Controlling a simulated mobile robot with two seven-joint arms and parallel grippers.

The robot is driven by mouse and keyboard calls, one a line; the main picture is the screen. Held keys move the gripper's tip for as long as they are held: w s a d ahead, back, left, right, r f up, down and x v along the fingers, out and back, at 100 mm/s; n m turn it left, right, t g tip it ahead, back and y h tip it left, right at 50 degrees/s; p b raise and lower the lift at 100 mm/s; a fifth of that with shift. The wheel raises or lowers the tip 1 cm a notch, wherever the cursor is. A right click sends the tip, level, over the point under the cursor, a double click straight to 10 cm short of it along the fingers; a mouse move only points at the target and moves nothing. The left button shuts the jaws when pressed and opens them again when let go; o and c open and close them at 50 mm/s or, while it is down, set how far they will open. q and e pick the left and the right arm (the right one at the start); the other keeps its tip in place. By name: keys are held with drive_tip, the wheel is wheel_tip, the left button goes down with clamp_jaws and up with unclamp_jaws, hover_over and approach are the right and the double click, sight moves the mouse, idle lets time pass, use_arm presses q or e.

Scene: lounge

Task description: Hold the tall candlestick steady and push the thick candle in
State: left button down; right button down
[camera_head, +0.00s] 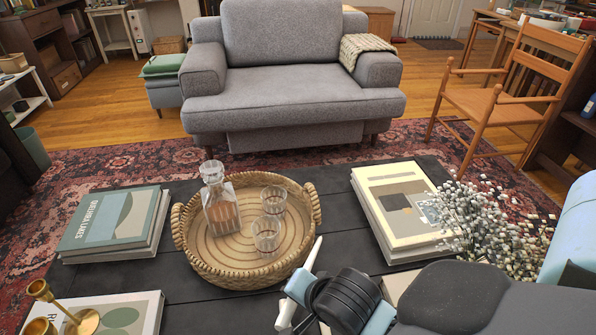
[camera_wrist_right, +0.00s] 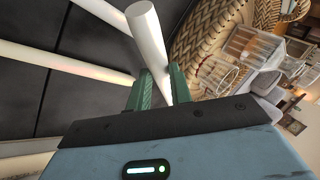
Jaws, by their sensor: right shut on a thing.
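Brass candlesticks (camera_head: 85,322) stand at the bottom left of the head view, on or in front of a pale book. One has a raised cup (camera_head: 39,288); their lower parts are cut off by the frame edge. My right gripper (camera_head: 297,291) is at the bottom middle, well to the right of the candlesticks. It is shut on a thick white candle (camera_head: 312,255), which is tilted. In the right wrist view the candle (camera_wrist_right: 148,38) sits between the green fingers (camera_wrist_right: 158,90), over the dark table. My left gripper is not in view.
Books (camera_head: 112,222) lie left, more (camera_head: 404,205) right. White dried flowers (camera_head: 490,225) stand near my right arm.

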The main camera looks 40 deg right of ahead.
drive_tip(key=shift+w+d+r, duration=0.3)
drive_tip(key=shift+w+r, duration=0.3)
drive_tip(key=shift+w, duration=0.1)
drive_tip(key=w+a+r+n+t+y, duration=0.2)
drive_tip(key=w+a+r+n+t, duration=0.2)
drive_tip(key=w+a+r+n, duration=0.3)
drive_tip(key=w+a+r+n+t+y, duration=0.25)
drive_tip(key=w+a+r+n, duration=0.3)
drive_tip(key=a, duration=0.45)
drive_tip(key=a+r+n+y, duration=1.2)
drive_tip(key=a+r+y, duration=0.2)
drive_tip(key=a, duration=0.3)
drive_tip(key=shift+s+a+r, duration=0.2)
drive_tip(key=shift+s+a, duration=0.1)
drive_tip(key=shift+a, duration=0.1)
drive_tip(key=shift+n+y, duration=0.25)
wheel_tip(320, 180, down, 6)
drive_tip(key=shift+f, duration=0.15)
drive_tip(key=shift+f, duration=1.5)
